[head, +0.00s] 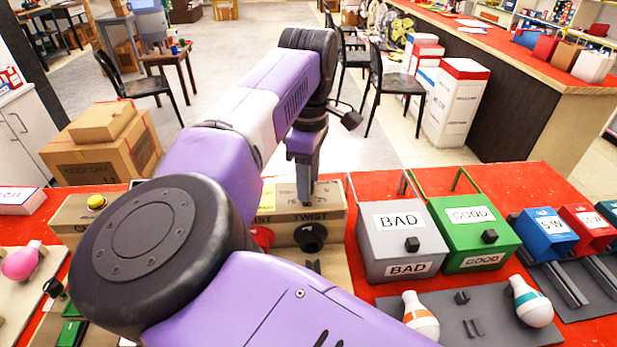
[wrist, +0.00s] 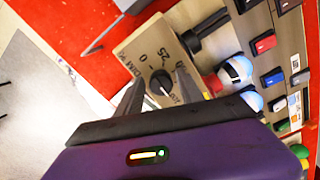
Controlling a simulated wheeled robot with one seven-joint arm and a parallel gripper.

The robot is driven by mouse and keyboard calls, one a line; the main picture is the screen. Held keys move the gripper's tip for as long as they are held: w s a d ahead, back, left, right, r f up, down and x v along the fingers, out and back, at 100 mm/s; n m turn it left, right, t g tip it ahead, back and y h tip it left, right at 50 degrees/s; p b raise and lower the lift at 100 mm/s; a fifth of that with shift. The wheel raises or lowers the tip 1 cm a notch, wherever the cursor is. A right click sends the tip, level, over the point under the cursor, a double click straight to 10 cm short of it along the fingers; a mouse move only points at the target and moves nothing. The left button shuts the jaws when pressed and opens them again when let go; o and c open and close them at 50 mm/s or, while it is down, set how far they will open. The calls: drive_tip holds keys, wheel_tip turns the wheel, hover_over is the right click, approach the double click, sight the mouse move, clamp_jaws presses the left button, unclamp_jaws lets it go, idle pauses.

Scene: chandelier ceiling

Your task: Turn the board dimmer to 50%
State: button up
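The dimmer knob (wrist: 160,83) is dark and round, with a pale line across it, on the tan board (wrist: 135,45) in the wrist view. Printed marks near it include "0", "25" and "DIM"; the 50 mark cannot be made out. My gripper (wrist: 160,86) is open, its two grey fingers on either side of the knob with gaps beside it. I cannot tell how deep the fingertips reach. In the head view my gripper (head: 305,200) points down at the top of the tan board (head: 333,222), marked "TWIST", and the knob is hidden.
A black socket (head: 311,237) sticks out of the board's front, beside a red one (head: 262,236). A grey BAD box (head: 375,243) and a green GOOD box (head: 466,235) stand to the right. Bulbs, one orange-banded (head: 420,318), lie nearer. Red table (head: 520,185) shows behind the boxes.

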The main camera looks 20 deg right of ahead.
clamp_jaws()
drive_tip(key=n, duration=0.4)
drive_tip(key=shift+w, duration=0.1)
drive_tip(key=n, duration=0.4)
drive_tip(key=shift+w+n, duration=0.15)
drive_tip(key=shift+n, duration=0.15)
drive_tip(key=n, duration=0.4)
drive_tip(key=shift+w, duration=0.1)
drive_tip(key=shift+w+n, duration=0.1)
drive_tip(key=shift+n, duration=2.4)
drive_tip(key=shift+a, duration=0.1)
